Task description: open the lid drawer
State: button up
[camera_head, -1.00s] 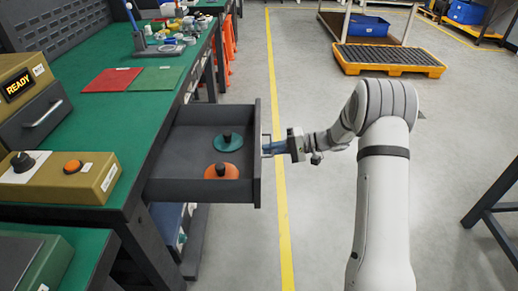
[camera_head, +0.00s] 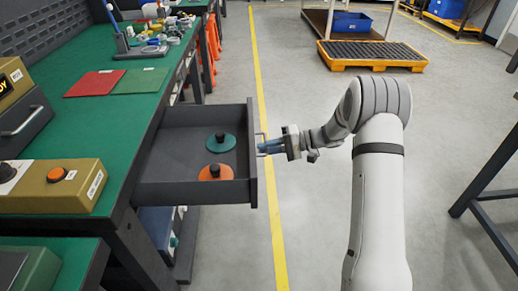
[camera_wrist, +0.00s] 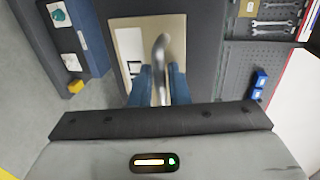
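The lid drawer (camera_head: 195,192) is a dark grey drawer pulled well out from under the green-topped bench. A teal lid (camera_head: 221,142) and an orange lid (camera_head: 216,173), each with a black knob, lie inside it, the orange one nearer. Its metal handle (camera_head: 262,145) is on the front panel, facing my arm. My gripper (camera_head: 268,147) is at the handle, its blue fingers closed around it. In the wrist view the silver handle (camera_wrist: 161,50) runs between the two fingers of my gripper (camera_wrist: 160,84); the exact contact is hard to see.
The bench top (camera_head: 135,120) holds a red mat (camera_head: 95,83), a green mat (camera_head: 141,80) and a box with an orange button (camera_head: 57,174). A dark table frame (camera_head: 480,196) stands at right. Floor around the yellow line (camera_head: 268,110) is clear behind my arm.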

jog(key=s+p+v, duration=0.1)
jog(key=v, duration=0.6)
jog(key=shift+w+d, duration=0.2)
jog(key=shift+w, duration=0.3)
jog(key=s+d+r+t+h+p, duration=0.1)
jog(key=s+d+r+h+p, duration=0.2)
jog(key=s+r, duration=0.7)
jog(key=s+d+r+m+t+h+p, duration=0.1)
jog(key=s+d+r+t+h+p, duration=0.1)
jog(key=s+r+h+p, duration=0.5)
jog(key=s+d+r+t+h+p, duration=0.1)
jog(key=s+d+r+h+p, duration=0.4)
jog(key=s+r+p, duration=0.7)
notch_tip(320, 180, up, 4)
jog(key=shift+s+f+t, duration=0.15)
jog(key=shift+s+t, duration=0.15)
jog(key=shift+s, duration=0.95)
